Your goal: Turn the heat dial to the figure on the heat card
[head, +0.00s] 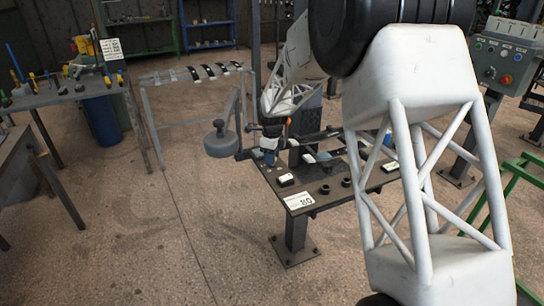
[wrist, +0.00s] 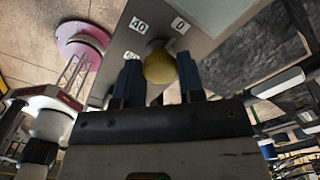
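My gripper (head: 268,153) is low over the left side of a small dark metal table (head: 310,200) in the head view. In the wrist view, a yellow rounded knob-like thing (wrist: 160,67) lies between the two blue fingers of my gripper (wrist: 159,75). The fingers are apart, one on each side of it; I cannot tell whether they touch it. I cannot confirm that it is the heat dial. White labels (wrist: 138,25) stand beyond it, one seeming to read 40. A white card (head: 300,201) on the table's front edge seems to read 80; its small print is unreadable.
A small white-topped block (head: 285,180) and short black cylinders (head: 325,188) stand on the table. A grey control box (head: 503,62) with a red button is at right. A grey rack (head: 195,85) and tool bench (head: 62,92) are at left.

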